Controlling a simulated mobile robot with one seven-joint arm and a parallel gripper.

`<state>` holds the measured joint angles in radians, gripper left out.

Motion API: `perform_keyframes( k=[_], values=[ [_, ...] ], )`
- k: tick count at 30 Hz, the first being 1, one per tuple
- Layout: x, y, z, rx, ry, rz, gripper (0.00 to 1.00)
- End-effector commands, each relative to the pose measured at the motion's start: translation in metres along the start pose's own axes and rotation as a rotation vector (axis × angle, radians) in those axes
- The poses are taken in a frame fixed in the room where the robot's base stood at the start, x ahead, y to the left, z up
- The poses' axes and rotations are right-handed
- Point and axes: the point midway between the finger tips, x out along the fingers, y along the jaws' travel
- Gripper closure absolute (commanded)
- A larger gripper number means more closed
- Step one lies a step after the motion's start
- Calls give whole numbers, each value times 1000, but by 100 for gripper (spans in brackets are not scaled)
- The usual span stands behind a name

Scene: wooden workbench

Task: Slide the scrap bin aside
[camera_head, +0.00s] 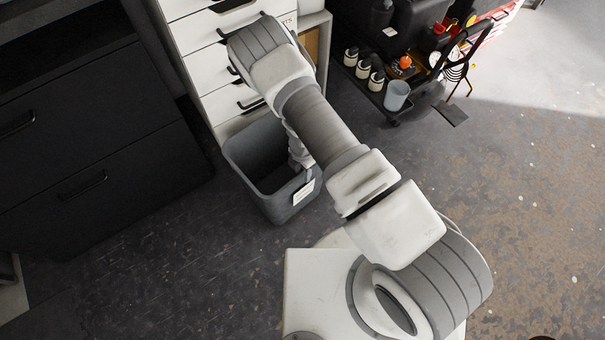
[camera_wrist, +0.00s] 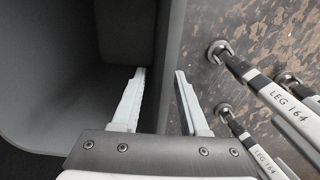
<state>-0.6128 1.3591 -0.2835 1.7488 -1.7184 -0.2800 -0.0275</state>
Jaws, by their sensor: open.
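The scrap bin (camera_head: 243,161) is a grey open-topped bin with a white label on its front. It stands on the floor in front of the white drawer cabinet, partly hidden by my arm. My gripper (camera_head: 301,158) is at the bin's right side in the head view, mostly hidden under my arm. In the wrist view my gripper (camera_wrist: 159,74) is open. The bin (camera_wrist: 45,75) fills the left of that view, and its side wall appears to run between the two fingers. I cannot tell whether either finger touches it.
The white drawer cabinet (camera_head: 208,68) stands behind the bin, and a dark cabinet (camera_head: 85,120) is at left. A cart with bottles and a light blue cup (camera_head: 396,95) is at upper right. Posts marked LEG 164 (camera_wrist: 290,108) show at right. Floor in front of the bin is clear.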

Motion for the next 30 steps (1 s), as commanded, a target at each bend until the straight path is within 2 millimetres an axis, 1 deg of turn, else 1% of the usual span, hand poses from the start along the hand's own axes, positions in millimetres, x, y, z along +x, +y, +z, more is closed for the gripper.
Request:
perform_keyframes(
  k=[1,6,12,15,18,21,30],
  values=[
    [-20,1,0,-1,0,2,56],
    [-63,0,0,-1,0,1,56],
    [-107,0,0,-2,0,0,56],
    [-122,0,0,-1,0,0,56],
    [-131,0,0,-1,0,0,56],
    [-136,0,0,-1,0,-1,56],
    [-137,-1,0,-1,0,-1,56]
  ],
)
